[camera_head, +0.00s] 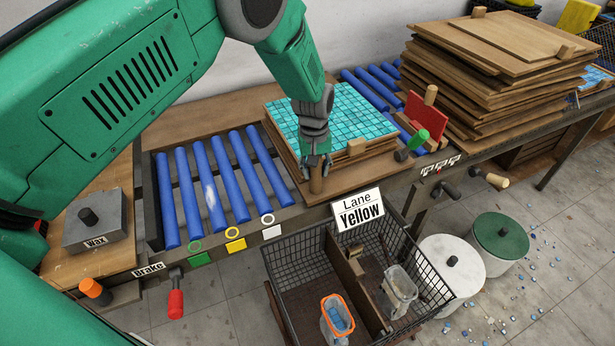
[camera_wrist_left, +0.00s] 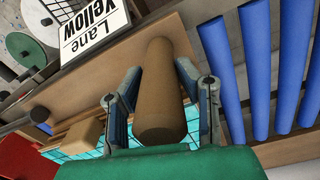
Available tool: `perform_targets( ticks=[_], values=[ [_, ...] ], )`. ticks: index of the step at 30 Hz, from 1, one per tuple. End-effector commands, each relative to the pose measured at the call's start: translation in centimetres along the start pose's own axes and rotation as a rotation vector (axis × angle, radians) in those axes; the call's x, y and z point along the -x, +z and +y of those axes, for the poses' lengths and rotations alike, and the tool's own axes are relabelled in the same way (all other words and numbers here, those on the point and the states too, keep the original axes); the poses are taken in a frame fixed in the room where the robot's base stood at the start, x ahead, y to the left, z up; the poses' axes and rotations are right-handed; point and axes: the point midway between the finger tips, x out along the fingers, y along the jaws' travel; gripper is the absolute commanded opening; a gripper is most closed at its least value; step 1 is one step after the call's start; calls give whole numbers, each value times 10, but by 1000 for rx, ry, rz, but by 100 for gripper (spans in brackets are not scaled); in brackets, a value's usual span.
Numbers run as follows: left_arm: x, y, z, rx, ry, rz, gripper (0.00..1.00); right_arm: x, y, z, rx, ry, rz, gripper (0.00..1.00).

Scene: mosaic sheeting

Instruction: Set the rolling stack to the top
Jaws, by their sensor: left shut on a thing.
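A low stack of wooden boards (camera_head: 378,164) topped with a teal mosaic tile sheet (camera_head: 352,112) sits on the blue roller lane. My left gripper (camera_head: 316,163) is at its near front corner, pointing down, shut on an upright wooden peg handle (camera_head: 316,183). The left wrist view shows that handle (camera_wrist_left: 157,95) between the two fingers (camera_wrist_left: 159,76), with the teal tiles (camera_wrist_left: 88,142) partly hidden behind. A small wooden block (camera_head: 356,147) stands on the stack's front edge. My right gripper is not in view.
Blue rollers (camera_head: 222,185) lie bare left of the stack; more rollers (camera_head: 375,88) show behind it. A red board (camera_head: 420,116) and green knob (camera_head: 418,139) stand at right, before a tall board stack (camera_head: 490,75). A red-handled brake lever (camera_head: 176,300) is front left. A wire basket (camera_head: 295,262) hangs below.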

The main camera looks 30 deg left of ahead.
Motion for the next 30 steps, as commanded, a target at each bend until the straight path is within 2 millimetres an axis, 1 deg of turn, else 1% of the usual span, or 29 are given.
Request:
perform_targets(
  ticks=[1, 6, 17, 18, 19, 27, 30],
  values=[
    [0, -1, 5, -1, 3, 1, 0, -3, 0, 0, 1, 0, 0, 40],
    [1, -3, 12, 1, 1, 3, 0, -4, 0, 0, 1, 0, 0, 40],
    [1, -3, 13, 1, 1, 4, 0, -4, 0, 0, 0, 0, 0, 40],
    [1, -3, 13, 0, 1, 4, 43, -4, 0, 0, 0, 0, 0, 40],
    [1, -3, 12, 0, 0, 4, 49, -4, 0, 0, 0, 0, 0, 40],
    [1, -3, 11, 1, -2, 2, 49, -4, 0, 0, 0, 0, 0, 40],
    [4, -3, 11, 1, -2, 2, 49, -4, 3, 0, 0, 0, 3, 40]
  ],
)
